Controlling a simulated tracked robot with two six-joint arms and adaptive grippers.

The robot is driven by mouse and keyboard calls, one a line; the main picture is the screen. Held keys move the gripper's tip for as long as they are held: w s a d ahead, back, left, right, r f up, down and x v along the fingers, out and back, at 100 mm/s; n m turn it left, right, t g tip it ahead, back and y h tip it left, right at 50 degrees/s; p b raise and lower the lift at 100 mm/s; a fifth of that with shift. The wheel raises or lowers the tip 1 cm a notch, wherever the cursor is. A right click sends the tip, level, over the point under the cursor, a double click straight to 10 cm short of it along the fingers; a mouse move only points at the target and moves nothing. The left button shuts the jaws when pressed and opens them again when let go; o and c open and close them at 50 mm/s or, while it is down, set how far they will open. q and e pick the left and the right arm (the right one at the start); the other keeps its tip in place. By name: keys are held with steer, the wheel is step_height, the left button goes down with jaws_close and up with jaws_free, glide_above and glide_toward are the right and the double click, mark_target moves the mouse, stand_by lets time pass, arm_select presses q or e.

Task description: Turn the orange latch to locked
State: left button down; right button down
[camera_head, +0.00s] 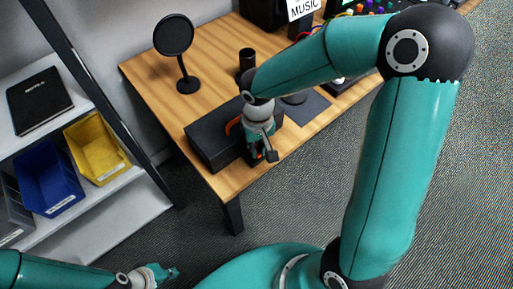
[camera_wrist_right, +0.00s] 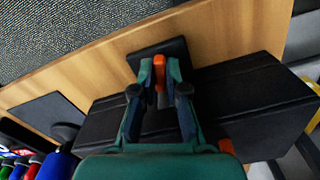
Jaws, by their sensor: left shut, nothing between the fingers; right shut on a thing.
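A black case (camera_head: 205,150) lies on the wooden desk near its front edge; it also shows in the right wrist view (camera_wrist_right: 258,95). In the right wrist view the orange latch (camera_wrist_right: 159,73) sits between the fingertips of my right gripper (camera_wrist_right: 160,80), which is shut on it. A dark square plate (camera_wrist_right: 178,50) lies just beyond the fingertips. In the head view my right gripper (camera_head: 262,153) hides most of the latch, so its locked or unlocked position cannot be told. My left gripper (camera_head: 165,273) is shut and empty at the lower left, away from the desk.
Another orange part (camera_head: 232,126) shows on the case beside my right wrist. A black cup (camera_head: 247,58) and a round black stand (camera_head: 175,40) are behind it. A shelf with blue (camera_head: 48,182) and yellow (camera_head: 97,148) bins is at left.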

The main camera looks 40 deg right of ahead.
mark_target(258, 150)
steer(key=n, duration=0.3)
steer(key=shift+d, duration=0.1)
steer(key=shift+n, duration=0.5)
steer(key=c, duration=1.5)
jaws_free()
steer(key=shift+r, duration=0.15)
step_height(258, 150, up, 12)
steer(key=shift+f, duration=0.15)
